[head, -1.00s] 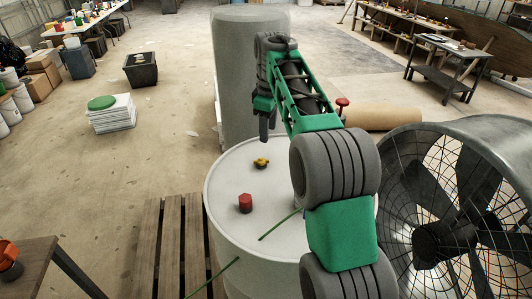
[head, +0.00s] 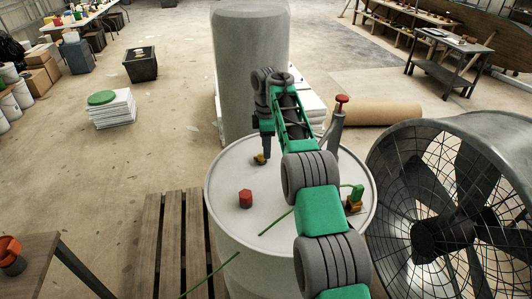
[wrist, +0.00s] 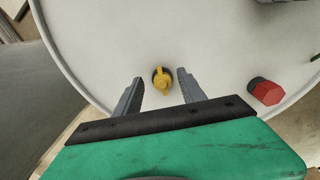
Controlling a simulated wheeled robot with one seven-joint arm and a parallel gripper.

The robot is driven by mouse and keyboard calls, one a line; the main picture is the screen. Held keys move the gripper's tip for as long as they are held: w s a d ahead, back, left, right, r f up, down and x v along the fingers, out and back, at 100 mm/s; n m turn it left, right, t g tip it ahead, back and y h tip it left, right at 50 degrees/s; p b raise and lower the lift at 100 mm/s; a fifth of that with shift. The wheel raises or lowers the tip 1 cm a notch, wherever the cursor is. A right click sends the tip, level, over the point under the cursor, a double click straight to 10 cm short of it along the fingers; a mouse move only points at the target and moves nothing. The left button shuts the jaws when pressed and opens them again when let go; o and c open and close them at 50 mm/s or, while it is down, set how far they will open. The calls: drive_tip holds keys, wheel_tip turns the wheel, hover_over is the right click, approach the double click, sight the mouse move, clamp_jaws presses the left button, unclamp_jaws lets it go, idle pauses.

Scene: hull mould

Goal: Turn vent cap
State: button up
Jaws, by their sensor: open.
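A small yellow vent cap (wrist: 162,79) with a raised bar sits on the white drum lid (wrist: 110,35). In the head view the cap (head: 261,158) is partly covered by my gripper (head: 265,152), which points down over it. In the wrist view my gripper (wrist: 160,95) is open, with one grey finger on each side of the cap. A gap shows between the cap and each finger. I cannot tell whether the fingertips have come down to the level of the cap.
A red hexagonal plug (head: 245,198) stands on the lid, also seen in the wrist view (wrist: 266,92). A yellow and green fitting (head: 354,198) and a red-topped post (head: 340,115) stand at right. A large fan (head: 450,210) is close on the right; a grey cylinder (head: 248,75) rises behind.

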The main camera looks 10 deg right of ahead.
sight(261, 157)
wheel_tip(261, 157, down, 3)
drive_tip(key=shift+r+b, duration=0.15)
drive_tip(key=shift+b, duration=0.8)
drive_tip(key=shift+c, duration=0.3)
clamp_jaws()
